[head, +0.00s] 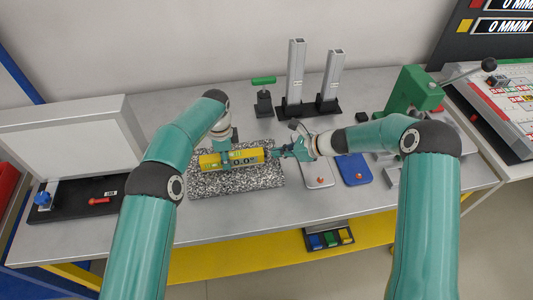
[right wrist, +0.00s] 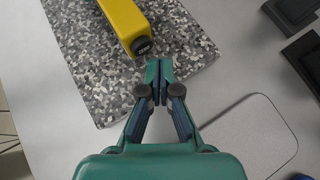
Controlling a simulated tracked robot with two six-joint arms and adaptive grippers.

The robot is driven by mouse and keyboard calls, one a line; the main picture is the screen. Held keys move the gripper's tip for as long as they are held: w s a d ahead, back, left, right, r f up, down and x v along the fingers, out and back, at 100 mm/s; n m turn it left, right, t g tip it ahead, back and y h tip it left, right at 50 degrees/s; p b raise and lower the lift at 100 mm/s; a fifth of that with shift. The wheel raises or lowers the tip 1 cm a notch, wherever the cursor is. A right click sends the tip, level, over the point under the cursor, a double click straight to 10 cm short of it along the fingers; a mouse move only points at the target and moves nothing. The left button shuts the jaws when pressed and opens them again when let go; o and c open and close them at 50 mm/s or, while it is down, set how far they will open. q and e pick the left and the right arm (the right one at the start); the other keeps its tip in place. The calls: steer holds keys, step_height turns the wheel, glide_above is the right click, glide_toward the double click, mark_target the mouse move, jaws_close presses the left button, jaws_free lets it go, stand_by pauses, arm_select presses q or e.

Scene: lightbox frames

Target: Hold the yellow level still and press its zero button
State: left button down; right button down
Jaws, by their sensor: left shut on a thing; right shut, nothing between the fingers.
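The yellow level (head: 248,156) lies on a speckled granite-look slab (head: 260,181), with a dark display reading about 0.0. My left gripper (head: 226,156) is shut on the level near its left part. My right gripper (head: 279,152) is shut and empty, just off the level's right end. In the right wrist view, the shut fingertips of the right gripper (right wrist: 157,70) sit close to the black end cap of the level (right wrist: 128,22), over the slab (right wrist: 100,60).
A light grey pad (head: 318,172) and a blue pad (head: 354,168) lie right of the slab. Two metal uprights (head: 296,75) and a green-handled tool (head: 264,98) stand behind. A green press (head: 413,93) stands at the right, a white panel (head: 70,139) at the left.

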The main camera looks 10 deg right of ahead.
steer(key=shift+d, duration=2.5)
arm_select(q)
steer(key=c, duration=0.7)
jaws_free()
